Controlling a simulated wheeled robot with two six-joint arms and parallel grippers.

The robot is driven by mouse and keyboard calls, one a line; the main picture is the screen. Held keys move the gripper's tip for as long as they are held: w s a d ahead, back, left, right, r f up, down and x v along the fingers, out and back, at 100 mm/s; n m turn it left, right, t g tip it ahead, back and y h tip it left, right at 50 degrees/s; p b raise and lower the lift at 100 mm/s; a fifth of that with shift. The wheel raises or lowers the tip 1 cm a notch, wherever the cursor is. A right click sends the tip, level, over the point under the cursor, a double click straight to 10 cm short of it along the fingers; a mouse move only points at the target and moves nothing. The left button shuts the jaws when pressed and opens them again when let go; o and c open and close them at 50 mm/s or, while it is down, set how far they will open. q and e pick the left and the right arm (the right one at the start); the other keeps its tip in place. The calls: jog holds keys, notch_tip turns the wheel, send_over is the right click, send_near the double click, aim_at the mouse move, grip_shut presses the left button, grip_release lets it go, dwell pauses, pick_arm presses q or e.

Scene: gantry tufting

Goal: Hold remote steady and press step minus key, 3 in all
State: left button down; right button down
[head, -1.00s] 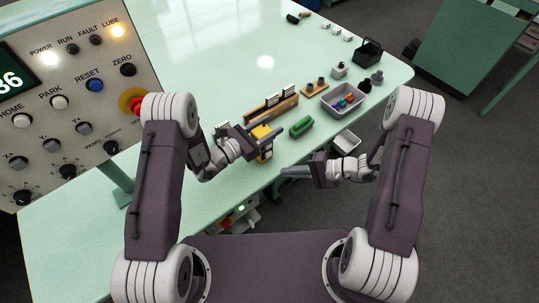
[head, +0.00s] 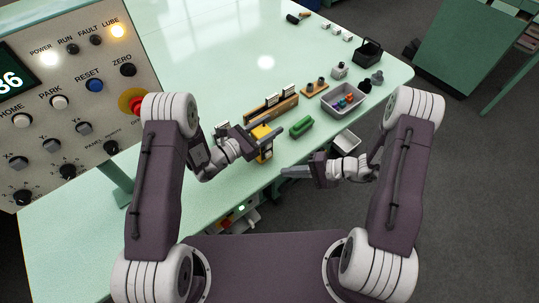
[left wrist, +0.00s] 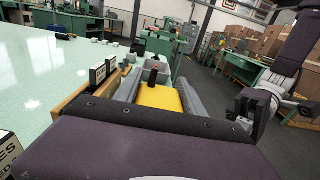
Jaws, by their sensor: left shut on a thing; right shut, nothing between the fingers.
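The yellow remote (head: 265,153) with dark parts is upright near the front edge of the table. My left gripper (head: 260,138) is shut on it. The remote's yellow surface also shows in the left wrist view (left wrist: 158,97), between the grey fingers. The step minus key cannot be made out in either view. My right gripper (head: 285,171) is shut and empty, its tips pointing left, a little to the right of and below the remote and apart from it. It also shows at the right of the left wrist view (left wrist: 243,116).
A wooden rack with cards (head: 271,109) stands behind the remote. A green object (head: 301,126) lies to its right. Further right are a grey bin (head: 330,104) of small coloured pieces and a black basket (head: 367,52). A control panel (head: 60,130) stands at left.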

pick_arm(q)
jog(key=c, duration=0.6)
grip_release()
jog(key=v, duration=1.2)
